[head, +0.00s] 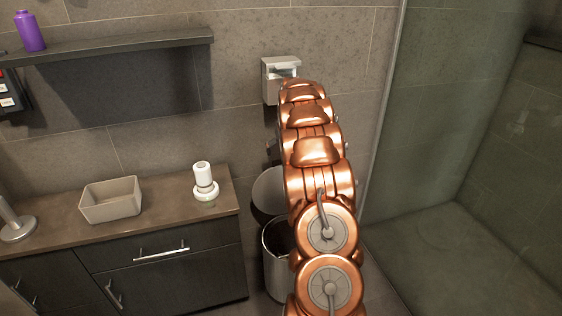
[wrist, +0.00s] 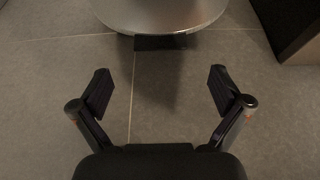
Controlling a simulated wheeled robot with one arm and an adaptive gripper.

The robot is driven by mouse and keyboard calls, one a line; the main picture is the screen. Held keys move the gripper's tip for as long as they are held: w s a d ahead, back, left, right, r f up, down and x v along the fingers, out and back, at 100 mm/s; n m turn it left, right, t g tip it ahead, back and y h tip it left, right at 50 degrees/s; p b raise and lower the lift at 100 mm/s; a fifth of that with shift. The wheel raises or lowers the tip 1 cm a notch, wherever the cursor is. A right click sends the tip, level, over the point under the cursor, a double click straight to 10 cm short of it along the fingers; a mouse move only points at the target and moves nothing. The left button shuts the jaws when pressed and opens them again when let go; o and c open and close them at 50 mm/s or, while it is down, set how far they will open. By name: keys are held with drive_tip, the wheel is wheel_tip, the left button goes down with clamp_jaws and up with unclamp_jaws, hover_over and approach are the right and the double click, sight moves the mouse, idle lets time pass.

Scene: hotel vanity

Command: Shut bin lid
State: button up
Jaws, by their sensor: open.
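The bin (head: 276,270) stands on the floor just right of the cabinet, partly hidden by my arm. Its round lid (head: 268,192) is raised at the back, and the dark opening shows below it. In the wrist view, a round metal edge, apparently the lid (wrist: 160,14), is at the top centre with a dark piece under it. My gripper (wrist: 159,92) is open and empty, its fingers spread wide over floor tiles, with that metal edge beyond the fingertips and apart from them. In the head view my arm hides most of the gripper.
The vanity counter (head: 150,210) at left holds a beige tray (head: 111,200) and a white dispenser (head: 204,182). A paper holder (head: 281,68) is on the wall behind my arm. A glass shower panel (head: 385,120) stands at right. A dark block (wrist: 290,25) shows at upper right in the wrist view.

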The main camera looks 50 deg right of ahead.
sight(281, 165)
drive_tip(key=x, duration=0.7)
drive_tip(key=shift+b, duration=0.3)
drive_tip(key=c, duration=1.7)
drive_tip(key=shift+s+a, duration=0.15)
drive_tip(key=shift+a, duration=0.05)
